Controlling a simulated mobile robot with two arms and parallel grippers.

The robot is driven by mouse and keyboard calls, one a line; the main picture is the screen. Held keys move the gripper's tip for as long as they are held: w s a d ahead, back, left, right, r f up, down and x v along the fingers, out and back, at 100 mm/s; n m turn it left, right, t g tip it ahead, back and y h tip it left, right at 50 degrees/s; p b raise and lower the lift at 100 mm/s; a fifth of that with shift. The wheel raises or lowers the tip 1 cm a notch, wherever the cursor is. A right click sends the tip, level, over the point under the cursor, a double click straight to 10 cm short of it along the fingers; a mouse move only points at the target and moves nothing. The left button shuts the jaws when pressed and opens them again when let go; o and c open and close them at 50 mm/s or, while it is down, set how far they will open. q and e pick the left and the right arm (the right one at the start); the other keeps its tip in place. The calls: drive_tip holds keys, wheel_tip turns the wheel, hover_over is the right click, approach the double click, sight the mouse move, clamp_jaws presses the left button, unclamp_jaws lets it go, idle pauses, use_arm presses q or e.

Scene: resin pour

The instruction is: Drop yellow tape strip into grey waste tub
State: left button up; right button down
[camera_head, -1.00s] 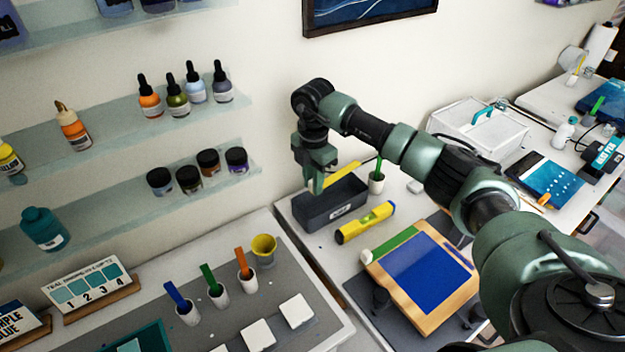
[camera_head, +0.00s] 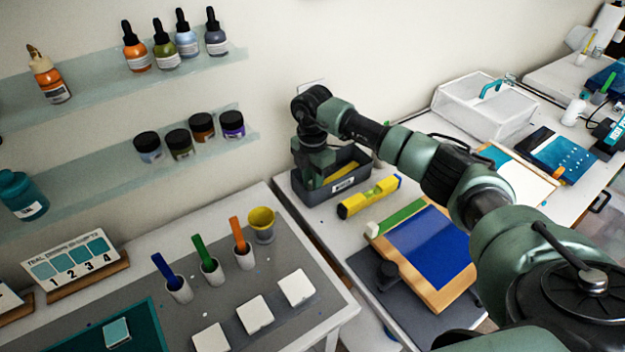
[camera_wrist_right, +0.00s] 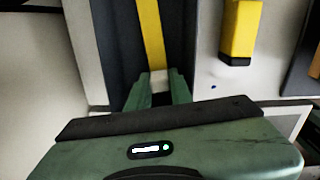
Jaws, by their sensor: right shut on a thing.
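The grey waste tub (camera_head: 346,185) stands on the table against the wall, with a white label on its front; its dark walls also show in the wrist view (camera_wrist_right: 102,45). The yellow tape strip (camera_head: 343,172) lies low within the tub's opening in the head view. In the wrist view the strip (camera_wrist_right: 151,35) runs lengthwise away from my fingertips, over the tub's dark inside. My right gripper (camera_wrist_right: 158,88) is shut on the strip's near end, where a pale piece shows between the fingers. In the head view this gripper (camera_head: 313,182) is at the tub's left end. My left gripper is out of view.
A yellow level (camera_head: 369,197) lies just in front of the tub. A wooden frame with a blue panel (camera_head: 428,248) lies nearer. A white bin (camera_head: 484,108) stands to the right. Cups with coloured sticks (camera_head: 210,268) stand on the left table.

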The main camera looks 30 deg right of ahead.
drive_tip(key=shift+f, duration=0.1)
drive_tip(key=c, duration=1.2)
unclamp_jaws()
drive_tip(key=shift+w+f, duration=0.1)
drive_tip(key=shift+f, duration=0.05)
drive_tip(key=shift+c, duration=0.5)
drive_tip(key=o, duration=0.3)
drive_tip(key=shift+f, duration=0.1)
drive_tip(key=shift+s, duration=0.2)
drive_tip(key=shift+c, duration=0.4)
